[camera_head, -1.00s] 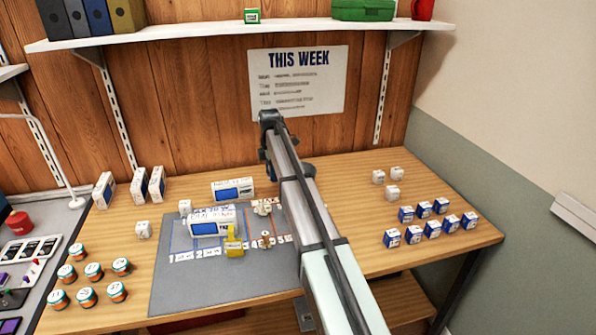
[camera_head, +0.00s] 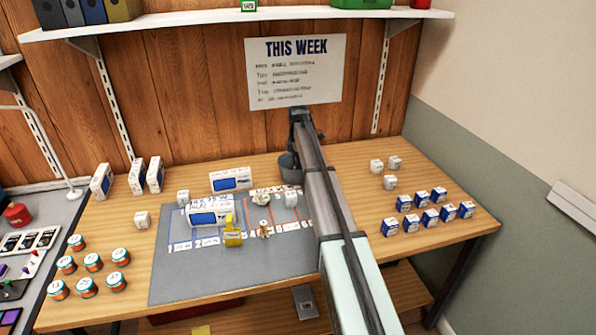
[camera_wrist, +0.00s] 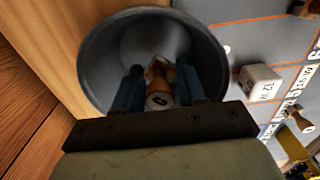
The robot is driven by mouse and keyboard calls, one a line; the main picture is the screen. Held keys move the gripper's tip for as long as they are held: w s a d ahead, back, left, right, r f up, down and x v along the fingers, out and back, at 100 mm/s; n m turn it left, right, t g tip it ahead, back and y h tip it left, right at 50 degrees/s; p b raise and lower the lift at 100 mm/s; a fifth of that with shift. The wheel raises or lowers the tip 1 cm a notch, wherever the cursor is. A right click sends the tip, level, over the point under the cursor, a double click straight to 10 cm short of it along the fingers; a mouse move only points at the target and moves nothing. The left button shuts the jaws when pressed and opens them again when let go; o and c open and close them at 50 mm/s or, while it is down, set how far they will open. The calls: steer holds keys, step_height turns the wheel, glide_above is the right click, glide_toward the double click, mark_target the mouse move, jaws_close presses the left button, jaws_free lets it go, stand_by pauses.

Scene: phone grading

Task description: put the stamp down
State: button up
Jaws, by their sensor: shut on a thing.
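The stamp (camera_wrist: 158,84) has a wooden handle with a dark mark on its pale end. My gripper (camera_wrist: 158,76) is shut on it, with a dark blue finger on each side. In the wrist view both are over the opening of a round grey pot (camera_wrist: 97,62). I cannot tell whether the stamp touches the pot's bottom. In the head view the pot (camera_head: 286,166) stands at the back of the table, beside the mat's back right corner. My arm hides the gripper and stamp there.
The grey mat (camera_head: 190,285) holds white boxes with blue fronts, a yellow thing (camera_head: 232,236), small wooden-topped pieces (camera_head: 264,229) and white cubes (camera_head: 291,199). Several blue-and-white boxes (camera_head: 430,217) stand right of my arm. Orange-banded jars (camera_head: 93,262) stand at left.

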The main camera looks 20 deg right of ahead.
steer(key=shift+f, duration=1.95)
steer(key=shift+f, duration=0.1)
steer(key=o, duration=1)
step_height(320, 180, up, 12)
steer(key=shift+r, duration=0.1)
